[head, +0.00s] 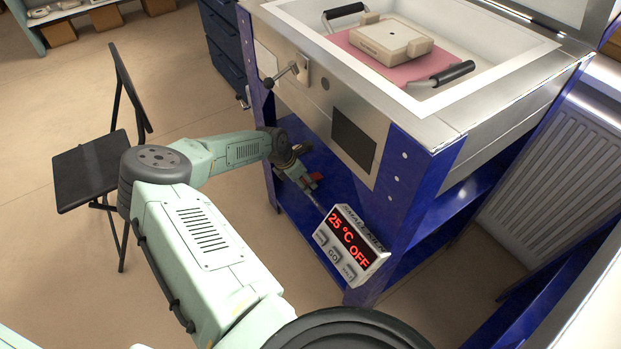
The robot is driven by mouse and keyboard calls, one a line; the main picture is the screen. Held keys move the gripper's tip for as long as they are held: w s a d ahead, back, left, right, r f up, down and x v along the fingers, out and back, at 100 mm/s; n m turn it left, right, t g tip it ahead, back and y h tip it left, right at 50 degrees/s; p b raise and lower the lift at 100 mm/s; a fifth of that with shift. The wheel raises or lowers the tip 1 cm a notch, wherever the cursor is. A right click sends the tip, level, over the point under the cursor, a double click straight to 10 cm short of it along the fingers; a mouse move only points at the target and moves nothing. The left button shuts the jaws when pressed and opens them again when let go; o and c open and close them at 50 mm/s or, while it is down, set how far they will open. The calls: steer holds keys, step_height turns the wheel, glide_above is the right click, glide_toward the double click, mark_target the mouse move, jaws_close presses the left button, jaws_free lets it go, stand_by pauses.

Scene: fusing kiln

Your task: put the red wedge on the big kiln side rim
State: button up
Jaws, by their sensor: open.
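The big kiln (470,125) stands at the upper right on a blue frame, its lid raised. Its flat metal rim (425,118) runs around a white-lined chamber, and the front and near corner of the rim are bare. My gripper (312,196) is open, low in front of the kiln and well below the rim, near the blue lower shelf. A small red piece (315,178) shows right beside the gripper fingers. It may be the red wedge, but it is too small to tell its shape or whether it touches the fingers.
In the chamber, a beige block (391,38) sits on a pink board (432,68) between two black handles. A control box (350,243) reading "25 °C OFF" is at the kiln's lower front. A latch handle (280,76) juts from the front. A black chair (92,165) stands left; floor there is free.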

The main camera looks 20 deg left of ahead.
steer(key=shift+c, duration=0.5)
steer(key=c, duration=0.8)
steer(key=shift+c, duration=0.2)
steer(key=s+a+r+b, duration=0.4)
steer(key=s+a, duration=0.5)
steer(key=s, duration=0.4)
steer(key=shift+a+r+b, duration=0.35)
steer(key=shift+r+b, duration=0.05)
steer(key=shift+r, duration=0.05)
